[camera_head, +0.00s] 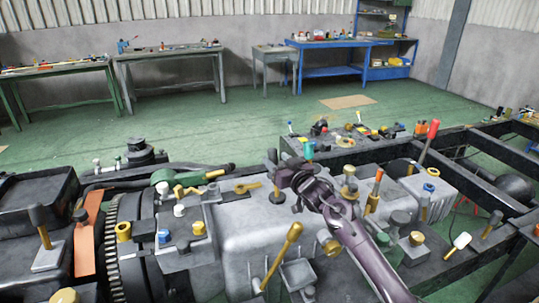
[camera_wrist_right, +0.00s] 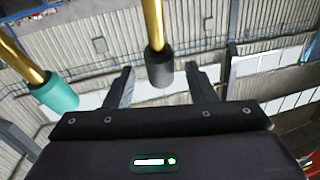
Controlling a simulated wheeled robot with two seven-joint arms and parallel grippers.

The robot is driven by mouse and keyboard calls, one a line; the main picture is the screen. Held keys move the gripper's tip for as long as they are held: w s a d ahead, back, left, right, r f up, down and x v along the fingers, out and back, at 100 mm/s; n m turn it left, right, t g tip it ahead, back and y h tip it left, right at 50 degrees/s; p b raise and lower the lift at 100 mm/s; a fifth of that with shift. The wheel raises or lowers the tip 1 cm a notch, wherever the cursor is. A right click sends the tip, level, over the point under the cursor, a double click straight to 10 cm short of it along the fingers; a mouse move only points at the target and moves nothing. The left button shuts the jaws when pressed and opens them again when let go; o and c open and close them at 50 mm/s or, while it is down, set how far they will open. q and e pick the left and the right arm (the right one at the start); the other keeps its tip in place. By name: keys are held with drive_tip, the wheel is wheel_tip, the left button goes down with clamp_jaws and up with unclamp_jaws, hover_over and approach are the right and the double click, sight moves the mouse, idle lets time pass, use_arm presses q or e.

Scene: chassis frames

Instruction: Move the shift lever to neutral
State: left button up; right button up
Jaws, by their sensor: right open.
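A lever with a black knob (camera_wrist_right: 160,68) on a gold shaft shows in the right wrist view, in the gap between my fingers. Its knob in the head view is likely the dark one (camera_head: 272,156) just beyond my right gripper (camera_head: 284,176). The right gripper is open, with a finger on each side of the black knob and gaps visible; it also shows in the wrist view (camera_wrist_right: 162,88). A teal-knobbed lever (camera_head: 308,150) stands close by on the right, and in the wrist view (camera_wrist_right: 58,92) on the left. No label shows which is the shift lever. My left gripper is out of view.
A gold lever (camera_head: 282,255) rises from the grey housing (camera_head: 235,235) in front. A red-knobbed lever (camera_head: 433,130) and an orange-handled lever (camera_head: 377,182) stand to the right. Small parts crowd the chassis. Workbenches (camera_head: 168,55) stand far behind, across open green floor.

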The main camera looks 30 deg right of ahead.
sight(270, 154)
drive_tip(key=shift+w+d, duration=0.1)
drive_tip(key=shift+w, duration=2.35)
drive_tip(key=shift+f, duration=0.1)
clamp_jaws()
